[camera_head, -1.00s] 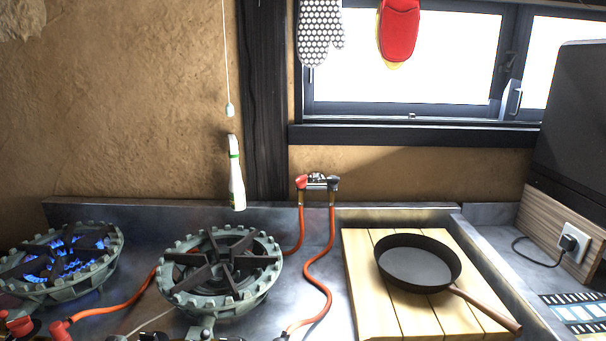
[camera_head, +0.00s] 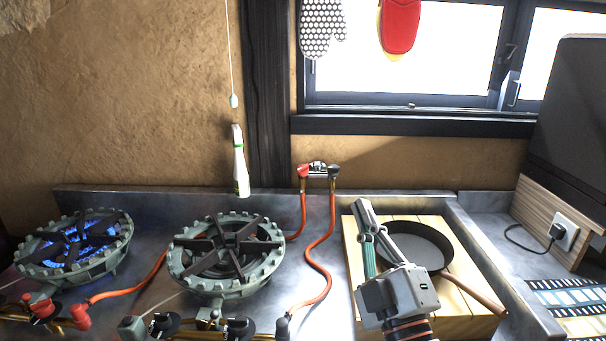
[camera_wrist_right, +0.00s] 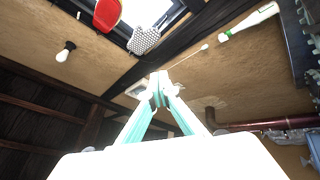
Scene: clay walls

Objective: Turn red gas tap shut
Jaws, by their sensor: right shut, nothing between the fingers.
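The gas tap block is on the clay wall at centre, with a red tap (camera_head: 303,170) on its left end and a black tap (camera_head: 334,171) on its right end. Orange hoses run down from both. My right gripper (camera_head: 362,207) is shut and empty, pointing up, below and to the right of the taps and apart from them, in front of the cutting board. In the right wrist view its closed fingertips (camera_wrist_right: 158,86) show against the ceiling and wall; no tap can be made out there. My left gripper is not in view.
The left burner (camera_head: 75,245) has blue flames; the middle burner (camera_head: 228,255) shows none. Red knobs (camera_head: 40,305) sit at front left. A dark pan (camera_head: 418,245) rests on the wooden board (camera_head: 355,250).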

